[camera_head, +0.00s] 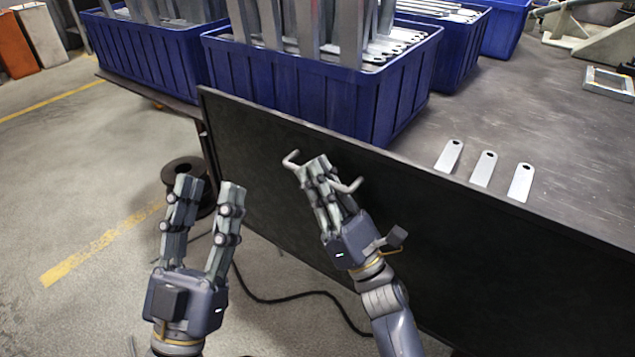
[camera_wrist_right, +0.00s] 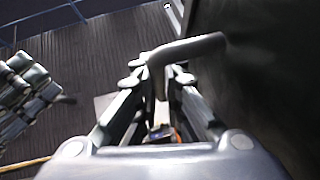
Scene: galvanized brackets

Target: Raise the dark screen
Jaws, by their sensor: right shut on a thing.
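The dark screen (camera_head: 262,160) is a wide black panel standing upright along the front edge of the table. A light grey bent handle (camera_head: 291,160) sticks out from it near its upper part. My right gripper (camera_head: 314,170) is at this handle, its fingers shut around the bar. In the right wrist view the handle (camera_wrist_right: 190,48) passes between the fingers, with the dark screen (camera_wrist_right: 262,70) at the right. My left gripper (camera_head: 207,186) is open and empty, left of the screen and apart from it. It shows also in the right wrist view (camera_wrist_right: 25,90).
Blue crates (camera_head: 300,100) with metal brackets stand on the table (camera_head: 530,120) behind the screen. Three flat brackets (camera_head: 484,168) lie near its front edge. A dark spool (camera_head: 186,170) and a black cable (camera_head: 290,298) are on the floor.

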